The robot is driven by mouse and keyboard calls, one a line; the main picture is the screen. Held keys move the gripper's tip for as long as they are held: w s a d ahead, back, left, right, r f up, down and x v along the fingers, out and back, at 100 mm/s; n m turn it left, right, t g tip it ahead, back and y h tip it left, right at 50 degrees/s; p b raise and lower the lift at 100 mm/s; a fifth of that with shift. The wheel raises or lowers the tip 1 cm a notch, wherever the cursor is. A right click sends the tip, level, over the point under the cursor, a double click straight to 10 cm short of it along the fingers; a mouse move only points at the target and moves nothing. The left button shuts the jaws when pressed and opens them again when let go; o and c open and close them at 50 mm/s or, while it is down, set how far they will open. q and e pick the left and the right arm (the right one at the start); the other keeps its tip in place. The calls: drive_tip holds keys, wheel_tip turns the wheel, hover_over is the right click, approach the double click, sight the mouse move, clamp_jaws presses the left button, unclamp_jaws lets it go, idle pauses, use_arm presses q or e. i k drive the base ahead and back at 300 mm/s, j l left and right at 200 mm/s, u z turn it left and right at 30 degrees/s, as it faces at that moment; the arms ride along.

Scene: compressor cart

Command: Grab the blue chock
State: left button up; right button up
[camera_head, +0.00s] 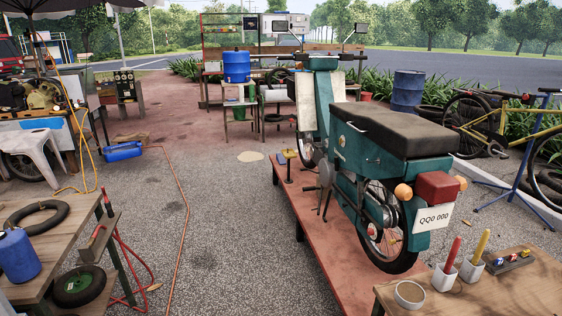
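A small blue piece (281,159) shows at the far end of the red platform, by the scooter's front wheel. It may be the blue chock, but it is too small to tell its shape. A larger blue object (122,151) lies on the ground at the left, near the orange hose; I cannot tell exactly what it is. Neither of my grippers is in view.
A teal scooter (388,150) stands on the red platform (318,250). A wooden bench (25,290) is at the near left and a wooden table (510,290) at the near right. An orange hose (180,200) crosses the ground. The gravel between bench and platform is mostly clear.

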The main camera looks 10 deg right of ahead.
sight(280, 159)
drive_tip(key=i+u, duration=0.1)
drive_tip(key=i, duration=4.55)
drive_tip(key=i+z, duration=0.2)
drive_tip(key=i, duration=0.3)
drive_tip(key=i+j+z, duration=0.25)
drive_tip(key=i, duration=0.2)
drive_tip(key=i+j+z, duration=0.2)
drive_tip(key=i, duration=0.3)
drive_tip(key=i+j+z, duration=0.25)
drive_tip(key=i, duration=0.2)
